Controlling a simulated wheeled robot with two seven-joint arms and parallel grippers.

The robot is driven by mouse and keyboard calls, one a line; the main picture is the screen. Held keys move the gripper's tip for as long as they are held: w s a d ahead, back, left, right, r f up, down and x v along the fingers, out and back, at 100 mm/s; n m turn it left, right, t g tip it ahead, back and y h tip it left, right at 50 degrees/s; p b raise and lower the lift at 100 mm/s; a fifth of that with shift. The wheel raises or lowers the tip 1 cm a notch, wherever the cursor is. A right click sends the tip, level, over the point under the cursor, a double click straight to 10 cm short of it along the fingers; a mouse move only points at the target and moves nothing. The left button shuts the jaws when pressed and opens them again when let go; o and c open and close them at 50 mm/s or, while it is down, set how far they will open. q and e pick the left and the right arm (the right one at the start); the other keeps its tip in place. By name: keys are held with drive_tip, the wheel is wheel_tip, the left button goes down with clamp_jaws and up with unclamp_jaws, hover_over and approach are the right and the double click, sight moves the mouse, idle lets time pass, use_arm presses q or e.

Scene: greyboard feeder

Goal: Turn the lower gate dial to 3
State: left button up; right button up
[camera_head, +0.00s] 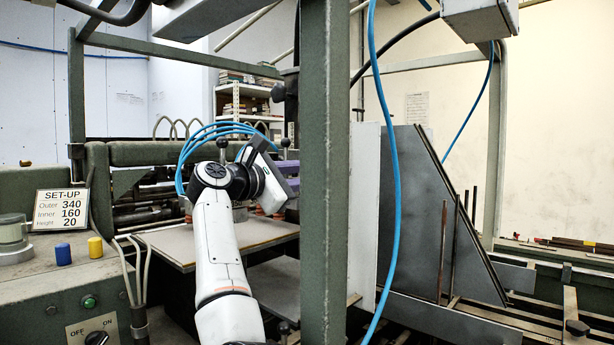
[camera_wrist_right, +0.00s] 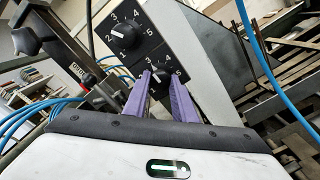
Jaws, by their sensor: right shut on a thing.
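The lower gate dial (camera_wrist_right: 159,69) is a small dark knob on a black plate with white numbers, in the right wrist view. The numbers 3, 4 and 5 show beside it; its pointer setting is too small to read. The purple fingers of my right gripper (camera_wrist_right: 161,77) are shut on this dial, one on each side, and partly cover its plate. The upper dial (camera_wrist_right: 130,39), a black knob with a white mark and numbers 1 to 5, sits just above. In the head view my right gripper (camera_head: 286,177) is partly behind a green post, and the dials are hidden. My left gripper is out of view.
A thick green post (camera_head: 325,170) stands close to the right of my arm. Blue hoses (camera_head: 392,180) hang nearby. A set-up sign (camera_head: 62,208) reads Outer 340, Inner 160, Height 20. A grey board (camera_head: 165,245) lies left of my arm.

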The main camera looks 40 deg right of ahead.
idle(0.3)
drive_tip(key=o, duration=1)
drive_tip(key=shift+o, duration=0.2)
drive_tip(key=shift+a, duration=0.15)
drive_tip(key=s+a+b, duration=0.1)
drive_tip(key=a, duration=0.9)
drive_tip(key=shift+b, duration=0.35)
